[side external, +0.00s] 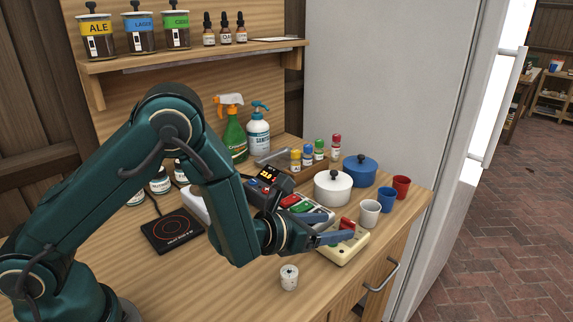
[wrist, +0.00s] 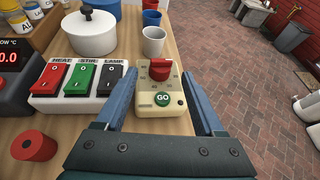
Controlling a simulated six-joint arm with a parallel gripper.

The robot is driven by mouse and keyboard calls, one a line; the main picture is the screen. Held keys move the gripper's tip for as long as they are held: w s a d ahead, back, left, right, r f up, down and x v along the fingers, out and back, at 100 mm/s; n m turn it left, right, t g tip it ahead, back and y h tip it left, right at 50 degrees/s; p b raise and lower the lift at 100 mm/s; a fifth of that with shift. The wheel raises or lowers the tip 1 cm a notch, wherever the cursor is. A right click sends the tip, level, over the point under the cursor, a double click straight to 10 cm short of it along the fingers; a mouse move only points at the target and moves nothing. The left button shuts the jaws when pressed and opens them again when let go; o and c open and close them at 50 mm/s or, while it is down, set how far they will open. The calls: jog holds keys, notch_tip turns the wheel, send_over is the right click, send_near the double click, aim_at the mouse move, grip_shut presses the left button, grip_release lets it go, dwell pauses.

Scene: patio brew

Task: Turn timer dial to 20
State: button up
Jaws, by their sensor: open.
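The timer is a cream box (wrist: 146,84) with a red dial (wrist: 160,70) on top and a green GO button (wrist: 162,99) near its front. In the wrist view it sits between the two blue fingers of my open gripper (wrist: 158,85), which holds nothing. The dial's small scale marks are too small to read. In the side external view my gripper (side external: 332,238) is over the timer (side external: 349,247) and partly hides it; the red dial (side external: 347,224) shows just past the fingers.
A switch box (wrist: 76,103) with red, green and black rockers stands left of the timer. A white lidded pot (wrist: 95,30) and a grey cup (wrist: 154,41) stand behind. A red cylinder (wrist: 34,146) lies at front left. The counter's right edge is close.

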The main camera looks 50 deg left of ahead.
aim_at(347, 225)
jog(key=shift+s+a+r, duration=0.1)
jog(key=shift+s+r, duration=0.1)
jog(key=shift+s, duration=0.3)
jog(key=shift+w+a+y, duration=0.2)
jog(key=shift+a+y, duration=0.4)
jog(key=shift+w+n+y, duration=0.1)
jog(key=shift+n+y, duration=0.3)
jog(key=shift+y, duration=0.1)
jog(key=shift+d+n+y, duration=0.4)
jog(key=shift+d+y, duration=0.1)
jog(key=shift+d, duration=0.15)
jog(key=shift+s+d, duration=0.2)
jog(key=shift+d, duration=0.4)
jog(key=shift+w+d+f, duration=0.1)
jog(key=shift+w+d, duration=0.05)
jog(key=shift+x, duration=2.25)
